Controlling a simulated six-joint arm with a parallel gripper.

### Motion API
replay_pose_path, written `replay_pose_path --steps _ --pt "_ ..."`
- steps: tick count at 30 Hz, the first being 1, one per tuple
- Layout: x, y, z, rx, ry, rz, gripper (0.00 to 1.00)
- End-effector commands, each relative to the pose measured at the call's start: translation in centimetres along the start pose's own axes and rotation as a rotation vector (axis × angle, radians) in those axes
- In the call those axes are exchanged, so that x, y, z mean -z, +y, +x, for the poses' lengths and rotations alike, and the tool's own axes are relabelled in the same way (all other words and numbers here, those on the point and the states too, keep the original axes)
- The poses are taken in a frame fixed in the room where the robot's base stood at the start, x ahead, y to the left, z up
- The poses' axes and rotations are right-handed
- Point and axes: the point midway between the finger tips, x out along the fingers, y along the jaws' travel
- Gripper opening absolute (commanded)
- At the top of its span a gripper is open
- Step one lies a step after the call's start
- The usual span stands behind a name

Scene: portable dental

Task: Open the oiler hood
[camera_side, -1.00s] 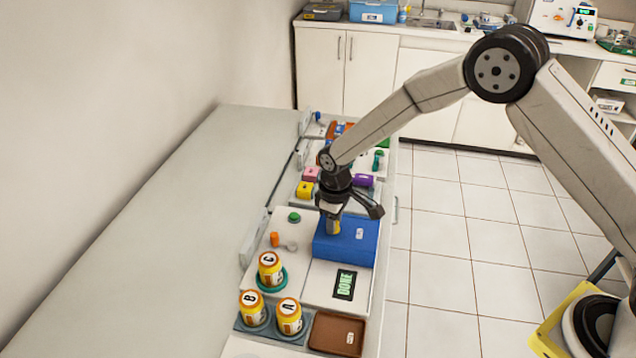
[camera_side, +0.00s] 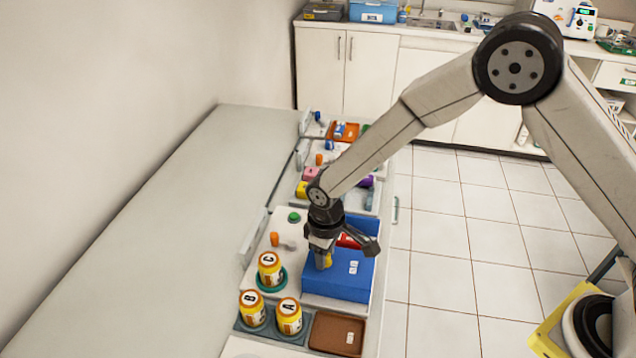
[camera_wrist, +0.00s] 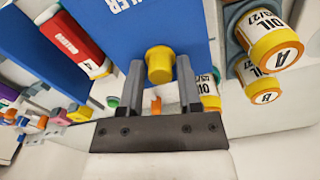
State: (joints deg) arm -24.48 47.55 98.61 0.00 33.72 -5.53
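The blue oiler hood (camera_side: 338,286) sits over the front part of the white panel. It also fills the upper middle of the wrist view (camera_wrist: 196,30), with part of its lettering showing. Its yellow knob (camera_side: 323,261) is between the two fingers of my gripper (camera_side: 322,256). In the wrist view the fingers (camera_wrist: 160,82) stand close on both sides of the knob (camera_wrist: 160,64), apparently closed on it. Behind the hood, a blue recess (camera_side: 363,224) is uncovered, with a red oiler (camera_side: 348,241) partly visible in it. The red oiler shows more fully in the wrist view (camera_wrist: 72,40).
Yellow oil jars A (camera_side: 289,317), B (camera_side: 252,308) and C (camera_side: 269,269) stand left and front of the hood. A brown tray (camera_side: 336,333) lies just in front. An orange knob (camera_side: 274,239) and green button (camera_side: 294,217) are left. Coloured items crowd farther back.

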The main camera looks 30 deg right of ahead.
Motion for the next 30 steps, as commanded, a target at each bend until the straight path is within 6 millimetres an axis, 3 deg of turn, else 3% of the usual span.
replay_pose_path --steps 2,17,30 --pt "0.0 0.0 0.0 0.000 0.000 0.000 0.67" --pt "0.0 0.0 -0.7 0.000 -0.001 0.000 0.67" --pt "0.0 0.0 -5.5 0.000 0.002 0.000 0.67"
